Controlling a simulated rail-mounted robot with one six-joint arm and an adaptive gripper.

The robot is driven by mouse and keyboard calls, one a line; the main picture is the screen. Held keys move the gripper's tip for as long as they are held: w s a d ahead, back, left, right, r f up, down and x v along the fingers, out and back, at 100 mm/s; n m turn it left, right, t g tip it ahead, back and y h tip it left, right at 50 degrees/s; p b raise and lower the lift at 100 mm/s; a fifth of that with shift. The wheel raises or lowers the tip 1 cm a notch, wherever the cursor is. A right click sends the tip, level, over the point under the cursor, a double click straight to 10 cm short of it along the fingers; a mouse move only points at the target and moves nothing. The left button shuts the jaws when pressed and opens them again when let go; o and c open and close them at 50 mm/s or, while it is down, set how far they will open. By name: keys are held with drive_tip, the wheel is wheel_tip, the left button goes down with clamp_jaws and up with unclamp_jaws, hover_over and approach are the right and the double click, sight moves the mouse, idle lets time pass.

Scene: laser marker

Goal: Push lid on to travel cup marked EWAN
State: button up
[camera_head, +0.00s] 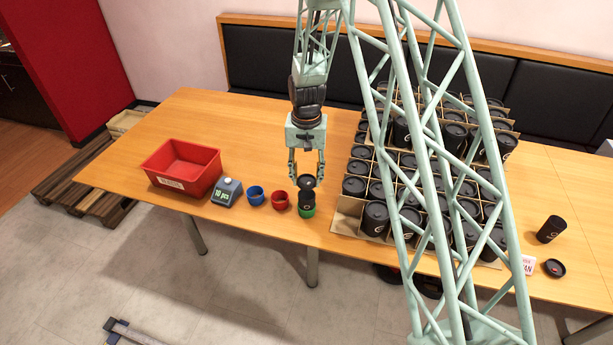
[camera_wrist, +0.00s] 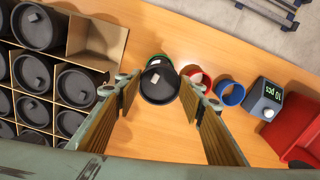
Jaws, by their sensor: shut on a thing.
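A loose round black lid (camera_head: 554,268) with a small red spot lies in front of that cup. My gripper (camera_head: 307,176) is left of the cup crate, pointing down, shut on another black cup (camera_head: 306,196) near its dark round lid. That cup's foot is at a green ring holder (camera_head: 307,211). The wrist view shows its lid (camera_wrist: 159,87) between my fingers; whether the lid is fully seated I cannot tell.
A divided cardboard crate (camera_head: 346,226) of lidded black cups is right of my gripper, with one empty cell. Red (camera_head: 280,200) and blue (camera_head: 255,195) rings, a "10 pcs" counter (camera_head: 226,192) and a red bin (camera_head: 181,165) are left. My lattice arm hides part of the crate.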

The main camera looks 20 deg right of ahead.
sight(306, 183)
drive_tip(key=shift+f+b, duration=1)
drive_tip(key=shift+f, duration=1.1)
drive_tip(key=shift+f+b, duration=0.2)
drive_tip(key=shift+b, duration=0.4)
idle(1.3)
idle(0.3)
drive_tip(key=o, duration=0.9)
drive_tip(key=shift+c, duration=0.2)
drive_tip(key=shift+o, duration=0.7)
drive_tip(key=o, duration=0.3)
drive_tip(key=shift+o, duration=0.2)
drive_tip(key=shift+r, duration=0.15)
